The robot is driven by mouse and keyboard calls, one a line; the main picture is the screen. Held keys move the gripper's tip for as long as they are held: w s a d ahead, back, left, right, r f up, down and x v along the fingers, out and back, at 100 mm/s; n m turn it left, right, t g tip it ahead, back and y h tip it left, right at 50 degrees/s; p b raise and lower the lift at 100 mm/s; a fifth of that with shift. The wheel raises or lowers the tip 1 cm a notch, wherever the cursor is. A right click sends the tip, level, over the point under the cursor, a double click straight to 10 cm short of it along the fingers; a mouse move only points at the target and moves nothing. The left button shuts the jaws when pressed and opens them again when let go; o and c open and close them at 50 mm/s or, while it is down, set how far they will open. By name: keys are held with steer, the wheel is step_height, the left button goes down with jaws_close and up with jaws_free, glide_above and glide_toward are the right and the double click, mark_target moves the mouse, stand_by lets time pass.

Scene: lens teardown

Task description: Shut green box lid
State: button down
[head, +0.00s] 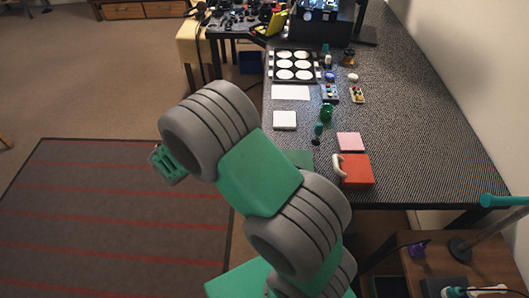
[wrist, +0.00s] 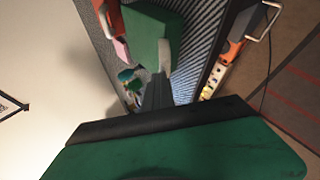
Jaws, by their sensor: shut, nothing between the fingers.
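In the head view the green box (head: 301,160) shows as a flat green patch at the table's near left edge, left of a pink block and partly behind my arm. In the wrist view, which looks turned over, a green block that seems to be the box (wrist: 150,30) stands at the top middle, with a pale grey side. I cannot tell how far its lid is raised. My gripper (wrist: 157,84) shows its dark fingers together and empty, pointing toward the green block; I cannot tell whether they touch it.
A red box (head: 357,170) with a white handle and a pink block (head: 350,142) sit close right of the green box. A white block (head: 285,120) and green bottle (head: 326,114) lie beyond. The table's right side (head: 420,130) is clear.

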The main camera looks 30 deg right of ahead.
steer(key=shift+a+f, duration=0.2)
steer(key=shift+f, duration=0.45)
steer(key=shift+s, duration=0.1)
